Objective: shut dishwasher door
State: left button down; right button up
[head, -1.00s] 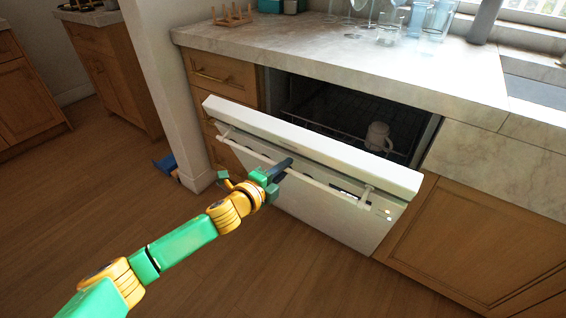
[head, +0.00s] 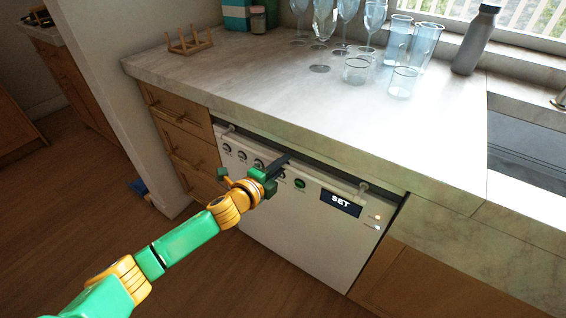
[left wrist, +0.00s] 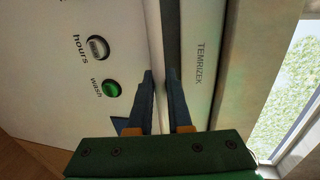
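The white dishwasher door (head: 310,240) stands almost upright under the counter in the head view. A narrow dark strip shows above its top edge, and I cannot tell whether it is fully flush. Its bar handle (head: 335,184) runs across the upper front. My left gripper (head: 280,167) is at the middle of this handle. In the left wrist view, its two dark fingers (left wrist: 161,88) lie on either side of the pale handle bar, close together, and appear shut on it. The door's panel with knobs and a green button also shows there (left wrist: 60,90). My right gripper is not in view.
The stone counter (head: 260,85) overhangs the door. On it stand several glasses (head: 355,70), a grey bottle (head: 475,40) and a wooden rack (head: 188,42). A sink (head: 530,150) is at the right. Wooden drawers (head: 180,130) adjoin the door's left side.

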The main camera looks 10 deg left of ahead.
pick_arm(q)
jog(key=c, duration=1.1)
grip_release()
jog(key=shift+s, duration=0.25)
jog(key=shift+c, duration=0.2)
jog(key=v, duration=0.7)
jog(key=shift+p, duration=0.35)
jog(key=shift+f, duration=0.1)
